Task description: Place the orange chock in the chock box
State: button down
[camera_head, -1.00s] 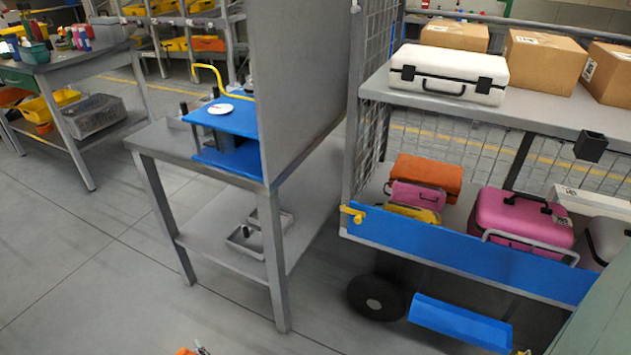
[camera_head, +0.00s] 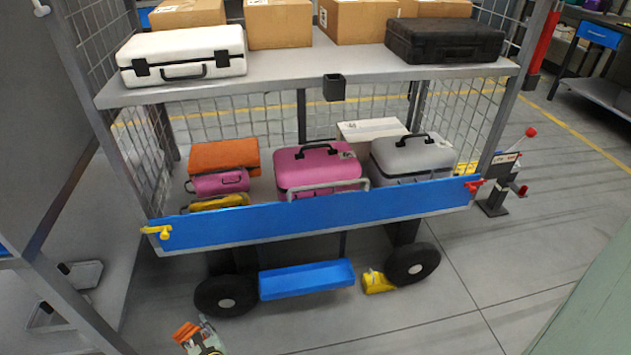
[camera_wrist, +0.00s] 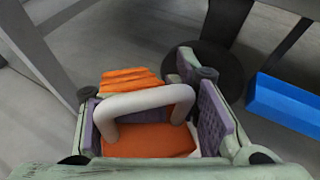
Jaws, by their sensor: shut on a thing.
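The orange chock (camera_wrist: 150,145), with a pale loop handle, is between the two finger pads of my gripper (camera_wrist: 158,122) in the wrist view. The gripper is shut on it. In the head view the chock (camera_head: 187,332) and gripper (camera_head: 204,342) show at the bottom edge, left of centre, held in front of the cart's left wheel. The chock box looks to be the blue open tray (camera_head: 306,281) hung low under the cart between the wheels. It also shows at the right of the wrist view (camera_wrist: 288,102). I see nothing in it.
The cart's black wheels (camera_head: 226,297) flank the tray. A yellow chock (camera_head: 377,281) lies by the right wheel. Above is the cart's blue front rail (camera_head: 310,222), with cases behind it. The floor in front is clear.

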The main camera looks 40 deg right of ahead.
aim_at(330, 279)
jog(key=z, duration=1.25)
